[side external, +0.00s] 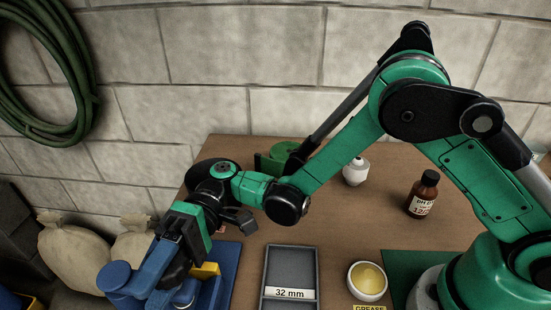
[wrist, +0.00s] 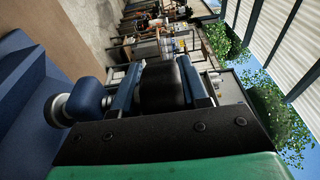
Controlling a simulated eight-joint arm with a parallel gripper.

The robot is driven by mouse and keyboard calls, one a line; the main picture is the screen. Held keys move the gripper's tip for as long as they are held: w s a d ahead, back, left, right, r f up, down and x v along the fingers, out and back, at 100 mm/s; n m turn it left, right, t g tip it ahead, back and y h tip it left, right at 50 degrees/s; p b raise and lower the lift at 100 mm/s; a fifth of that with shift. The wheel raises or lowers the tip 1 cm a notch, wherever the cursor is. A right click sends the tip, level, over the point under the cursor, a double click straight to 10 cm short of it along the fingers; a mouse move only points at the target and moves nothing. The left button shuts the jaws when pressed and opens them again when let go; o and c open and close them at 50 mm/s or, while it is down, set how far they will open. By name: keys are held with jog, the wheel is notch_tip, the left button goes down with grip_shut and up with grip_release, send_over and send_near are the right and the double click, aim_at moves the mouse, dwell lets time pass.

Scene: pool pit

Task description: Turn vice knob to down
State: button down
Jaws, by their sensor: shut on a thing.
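The blue vice (side external: 228,268) stands at the lower left of the bench in the side view. Its rounded blue end (side external: 115,276) juts out to the left, and it also shows in the wrist view (wrist: 86,96). My gripper (side external: 160,275) reaches down over the vice's left end. In the wrist view its two fingers lie either side of a dark, rounded piece, which I take as the vice knob (wrist: 160,85), and are shut on it. The fingers and wrist hide much of the knob in the side view, so its exact angle cannot be told.
A grey tray marked 32 mm (side external: 290,270) is right of the vice. Sacks (side external: 75,255) lie left of the bench. A green hose (side external: 45,80) hangs on the wall.

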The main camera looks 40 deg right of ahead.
jog(key=shift+r+m+t, duration=0.2)
jog(key=shift+m+t, duration=0.1)
jog(key=shift+t, duration=0.1)
jog(key=shift+w+a+m+t+y, duration=0.15)
jog(key=shift+m+t+y, duration=0.35)
jog(key=shift+m+t, duration=0.65)
jog(key=shift+w+d+m+t+y, duration=0.15)
jog(key=shift+m+t+y, duration=0.45)
jog(key=shift+t, duration=1)
jog(key=shift+w+a+m+t+y, duration=0.15)
jog(key=shift+m+t+y, duration=0.25)
jog(key=shift+m+t, duration=0.8)
jog(key=shift+t, duration=0.35)
jog(key=c, duration=0.6)
grip_release()
jog(key=shift+o, duration=0.2)
notch_tip(320, 180, up, 20)
